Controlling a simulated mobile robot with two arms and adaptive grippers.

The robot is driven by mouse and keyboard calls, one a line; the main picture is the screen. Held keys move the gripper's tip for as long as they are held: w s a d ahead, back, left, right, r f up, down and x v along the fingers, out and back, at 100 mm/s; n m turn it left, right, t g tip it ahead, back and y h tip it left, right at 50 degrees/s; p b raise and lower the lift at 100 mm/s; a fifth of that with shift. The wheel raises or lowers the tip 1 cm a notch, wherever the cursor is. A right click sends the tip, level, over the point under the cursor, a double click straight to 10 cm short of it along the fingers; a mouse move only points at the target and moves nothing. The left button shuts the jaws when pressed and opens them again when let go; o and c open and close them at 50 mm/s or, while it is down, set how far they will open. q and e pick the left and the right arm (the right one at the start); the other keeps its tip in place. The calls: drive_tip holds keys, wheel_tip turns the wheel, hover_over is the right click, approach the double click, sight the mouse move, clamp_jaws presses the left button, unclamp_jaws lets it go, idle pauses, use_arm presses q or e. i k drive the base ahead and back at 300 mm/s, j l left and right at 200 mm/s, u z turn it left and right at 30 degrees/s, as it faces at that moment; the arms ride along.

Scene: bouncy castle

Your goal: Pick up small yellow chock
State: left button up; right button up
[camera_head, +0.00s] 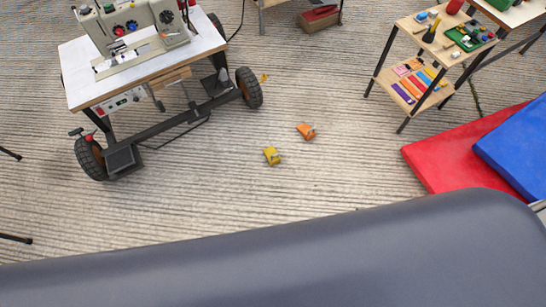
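A small yellow chock (271,156) lies on the ribbed grey floor near the middle of the head view. An orange chock (306,131) lies close to it, a little farther back and to the right, with a gap between them. A smaller yellow piece (264,77) lies on the floor beside the cart's back right wheel; it is too small to tell whether it is also a chock. Neither of my grippers shows in this view.
A wheeled cart (69,83) with a sewing machine (135,25) stands at the left. A shelf table (410,22) with small goods stands at the back right. Red (455,150) and blue (525,150) mats lie at the right. Floor around the chocks is clear.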

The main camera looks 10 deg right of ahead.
sight(271, 152)
drive_tip(key=i+l, duration=0.2)
drive_tip(key=l, duration=0.15)
drive_tip(key=i+l, duration=0.2)
drive_tip(key=l, duration=0.15)
drive_tip(key=i+l+u, duration=0.1)
drive_tip(key=l, duration=0.25)
drive_tip(key=i+l, duration=0.25)
drive_tip(key=l, duration=0.15)
drive_tip(key=i+l+u, duration=0.1)
drive_tip(key=u, duration=1)
